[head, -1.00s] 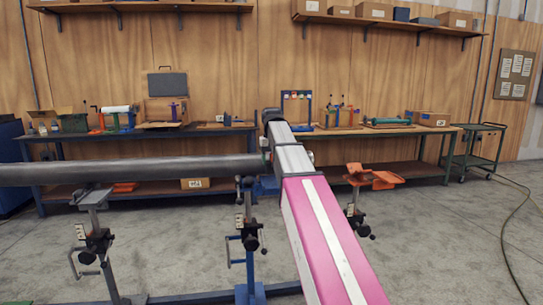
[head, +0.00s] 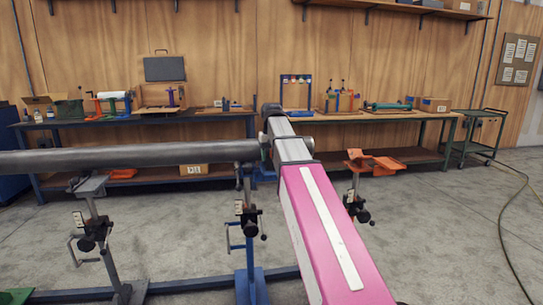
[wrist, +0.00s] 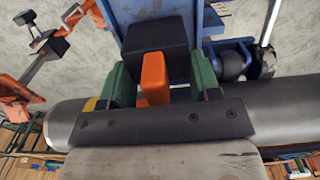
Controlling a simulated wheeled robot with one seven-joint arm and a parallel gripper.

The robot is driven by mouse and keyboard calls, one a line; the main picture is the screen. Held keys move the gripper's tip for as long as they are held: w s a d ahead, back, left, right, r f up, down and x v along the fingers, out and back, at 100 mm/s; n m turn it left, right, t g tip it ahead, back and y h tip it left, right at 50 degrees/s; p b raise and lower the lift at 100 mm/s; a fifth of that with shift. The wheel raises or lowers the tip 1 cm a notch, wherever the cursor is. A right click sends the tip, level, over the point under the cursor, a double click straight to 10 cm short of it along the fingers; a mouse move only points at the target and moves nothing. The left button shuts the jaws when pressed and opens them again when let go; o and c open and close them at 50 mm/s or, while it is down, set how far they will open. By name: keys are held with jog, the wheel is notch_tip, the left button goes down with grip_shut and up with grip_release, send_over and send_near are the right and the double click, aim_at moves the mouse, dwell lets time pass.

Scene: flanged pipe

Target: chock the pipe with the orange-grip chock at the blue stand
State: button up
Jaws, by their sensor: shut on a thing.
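The dark grey pipe (head: 130,158) lies level across the left of the head view, its right end near my arm. The blue stand (head: 250,245) stands below that end; its blue part (wrist: 190,12) shows at the top of the wrist view. My gripper (wrist: 160,80) has green fingers shut on the orange grip of the chock (wrist: 155,38), whose black block shows beyond the grip. In the wrist view the pipe (wrist: 285,105) passes behind the gripper. I cannot tell whether the chock touches the pipe or stand. The head view hides the chock behind my arm.
A grey stand (head: 92,220) stands under the pipe at the left. A stand with an orange top (head: 375,165) is right of my arm. A long workbench (head: 400,125) holds several fixtures and boxes. A cart (head: 480,135) and a floor hose are at the right.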

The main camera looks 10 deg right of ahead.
jog(key=shift+w, duration=1.35)
dwell(0.6)
jog(key=o, duration=1.1)
jog(key=shift+s+r, duration=0.15)
jog(key=shift+r, duration=1)
jog(key=shift+s+r, duration=0.2)
jog(key=shift+r, duration=0.95)
jog(key=shift+s+r, duration=0.15)
jog(key=shift+r, duration=1)
